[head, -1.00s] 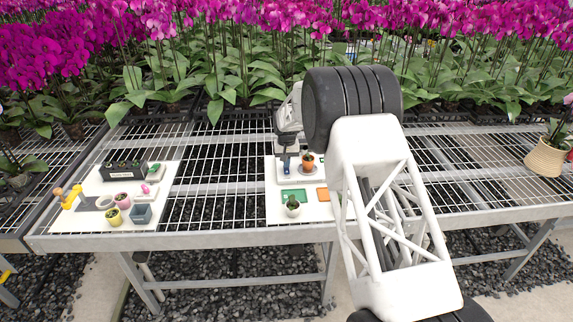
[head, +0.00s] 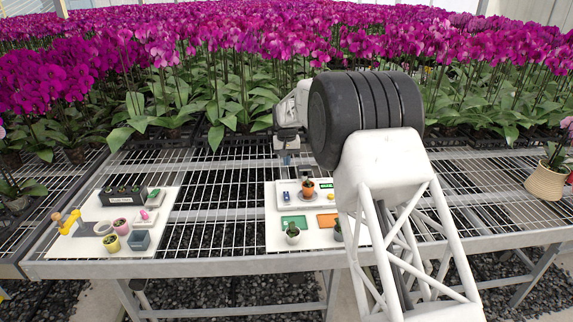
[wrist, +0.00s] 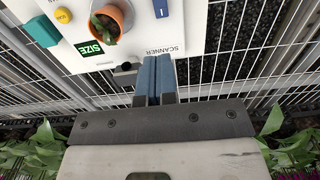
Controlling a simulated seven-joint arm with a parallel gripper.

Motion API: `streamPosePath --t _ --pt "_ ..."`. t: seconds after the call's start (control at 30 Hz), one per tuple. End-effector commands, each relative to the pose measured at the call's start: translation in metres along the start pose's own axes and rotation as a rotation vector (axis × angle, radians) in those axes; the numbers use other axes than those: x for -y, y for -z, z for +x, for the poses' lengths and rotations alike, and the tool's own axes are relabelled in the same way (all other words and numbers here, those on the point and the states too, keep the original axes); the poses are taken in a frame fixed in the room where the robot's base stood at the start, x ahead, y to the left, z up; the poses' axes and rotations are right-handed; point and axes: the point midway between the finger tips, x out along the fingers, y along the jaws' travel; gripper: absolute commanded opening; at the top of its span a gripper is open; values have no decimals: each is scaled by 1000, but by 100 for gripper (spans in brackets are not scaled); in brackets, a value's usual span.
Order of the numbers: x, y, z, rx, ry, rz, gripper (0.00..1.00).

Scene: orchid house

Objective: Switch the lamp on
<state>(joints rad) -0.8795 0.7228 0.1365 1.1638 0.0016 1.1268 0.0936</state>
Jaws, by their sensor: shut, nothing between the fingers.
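I cannot make out a clear lamp or its switch. A small yellow jointed thing (head: 68,224) on the left white board may be the lamp, but it is too small to tell. My gripper (head: 288,170) is over the back edge of the right white board (head: 272,215). In the wrist view its blue-grey fingers (wrist: 155,80) are shut and empty, beside the printed word SCANNER. A blue piece (wrist: 161,8) lies ahead of the fingertips, next to an orange pot with a plant (wrist: 106,22); the pot also shows in the head view (head: 308,188).
A green SIZE display (wrist: 90,48), a yellow round piece (wrist: 63,15) and a teal block (wrist: 40,30) are near the pot. The left board holds a dark planter (head: 122,196) and small pots. Bare wire mesh (head: 215,215) separates the boards. Orchids crowd behind.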

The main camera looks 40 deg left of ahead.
Motion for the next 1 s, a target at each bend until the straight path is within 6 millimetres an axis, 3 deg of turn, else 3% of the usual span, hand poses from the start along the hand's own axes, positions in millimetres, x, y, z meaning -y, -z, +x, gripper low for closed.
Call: streamPosePath --t 0.2,0.53,0.8,1.0 --pt "0 0 0 0 0 0 2" --pt "0 0 17 1 0 0 51" --pt "1 0 52 -4 -1 0 51" --pt "1 -1 66 -8 -1 0 51"
